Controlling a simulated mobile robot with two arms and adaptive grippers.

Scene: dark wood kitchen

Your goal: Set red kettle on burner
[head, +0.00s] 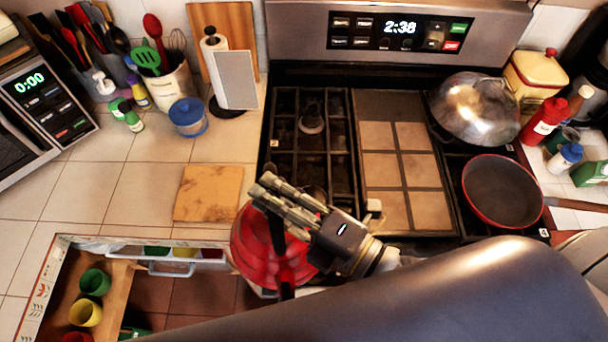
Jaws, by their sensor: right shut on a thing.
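The red kettle (252,252) is in the lower middle of the head view, by the stove's front left edge. Its dark handle runs across it. My right gripper (272,199) is over the kettle and shut on it, near the handle. The gripper and wrist hide part of the kettle, and I cannot tell whether its base touches anything. The stove's left burner grate (312,150) lies behind the gripper, with its front part partly covered. My left gripper is not in view.
A red-rimmed pan (500,190) and a domed metal lid (474,108) occupy the right burners. A tiled griddle (402,165) fills the middle. A wooden board (208,193) lies on the left counter. An open drawer with cups (86,312) is at lower left.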

